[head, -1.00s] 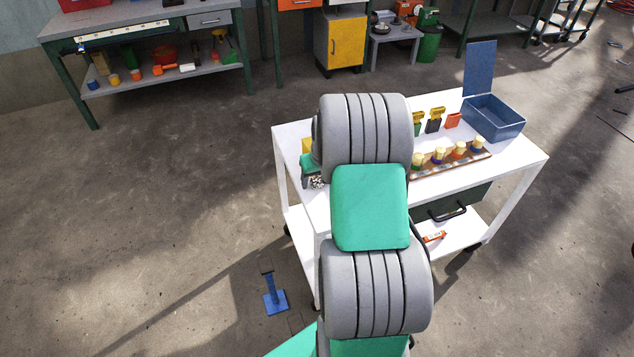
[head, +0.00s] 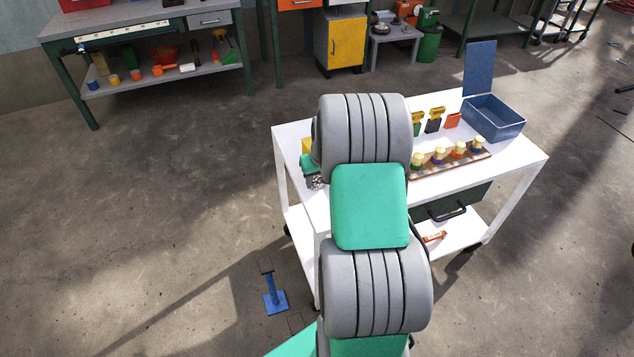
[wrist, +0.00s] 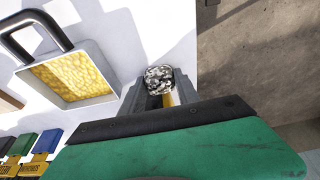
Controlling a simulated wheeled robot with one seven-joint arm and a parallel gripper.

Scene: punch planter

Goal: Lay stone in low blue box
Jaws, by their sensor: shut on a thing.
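The stone (wrist: 160,79) is a speckled black-and-white lump. My gripper (wrist: 159,88) is shut on it, with the stone between the fingertips in the wrist view. In the head view the stone (head: 316,182) shows small at the left of my arm, by the cart's left end. The low blue box (head: 493,122) stands open at the cart's far right corner, with its lid (head: 480,68) raised upright. Its inside is only partly visible. The box is well to the right of my gripper.
The white cart (head: 520,160) carries a wooden rack of several coloured pegs (head: 450,160) before the box. Upright coloured tags (head: 434,120) stand behind the rack. A yellow-filled tray with a dark handle (wrist: 72,76) lies left of my gripper in the wrist view.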

